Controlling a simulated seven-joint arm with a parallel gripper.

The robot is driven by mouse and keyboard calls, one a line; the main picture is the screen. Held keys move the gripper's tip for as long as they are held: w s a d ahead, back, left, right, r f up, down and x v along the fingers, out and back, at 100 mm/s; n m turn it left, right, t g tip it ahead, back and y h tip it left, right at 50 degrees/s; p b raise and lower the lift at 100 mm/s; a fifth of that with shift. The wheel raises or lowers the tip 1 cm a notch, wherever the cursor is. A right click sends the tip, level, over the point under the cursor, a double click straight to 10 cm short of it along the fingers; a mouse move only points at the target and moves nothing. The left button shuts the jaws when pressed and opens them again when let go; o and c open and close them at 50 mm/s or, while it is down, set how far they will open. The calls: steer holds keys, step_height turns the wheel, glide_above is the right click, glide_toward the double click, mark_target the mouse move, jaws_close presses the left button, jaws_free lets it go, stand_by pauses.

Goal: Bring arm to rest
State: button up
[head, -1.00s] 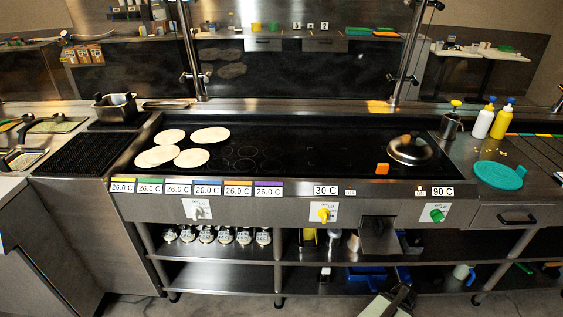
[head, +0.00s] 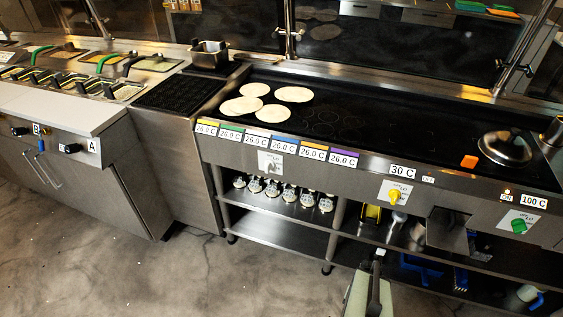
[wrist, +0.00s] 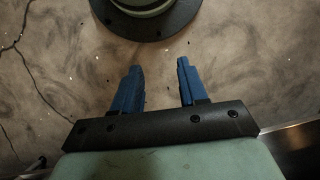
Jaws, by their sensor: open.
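In the wrist view my gripper (wrist: 158,68) is open and empty. Its two blue fingers are well apart and point over the bare grey floor. A green and black part of my arm (head: 372,288) shows at the bottom of the head view, in front of the griddle counter. The fingers cannot be made out there. Several pale tortillas lie flat on the left of the black griddle (head: 400,128), away from my arm. A metal dome lid (head: 505,147) sits on the griddle's right side.
An orange block (head: 469,161) lies near the griddle's front edge. Shelves below hold several white-topped items at left and a blue bin (head: 422,266) at right. A cold counter with several food pans stands at left. The grey floor (head: 150,275) is clear at front left.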

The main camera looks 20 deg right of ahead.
steer(key=w+a+f+n+g+h, duration=0.1)
steer(key=a+n, duration=0.4)
steer(key=a, duration=0.6)
steer(key=w+a+f+n+g+h, duration=0.1)
steer(key=a+n, duration=0.4)
steer(key=a, duration=0.7)
steer(key=shift+f+g+h, duration=0.7)
steer(key=shift+g+h, duration=0.2)
steer(key=shift+h, duration=0.1)
steer(key=shift+o, duration=0.2)
steer(key=shift+a, duration=0.1)
stand_by(3.8)
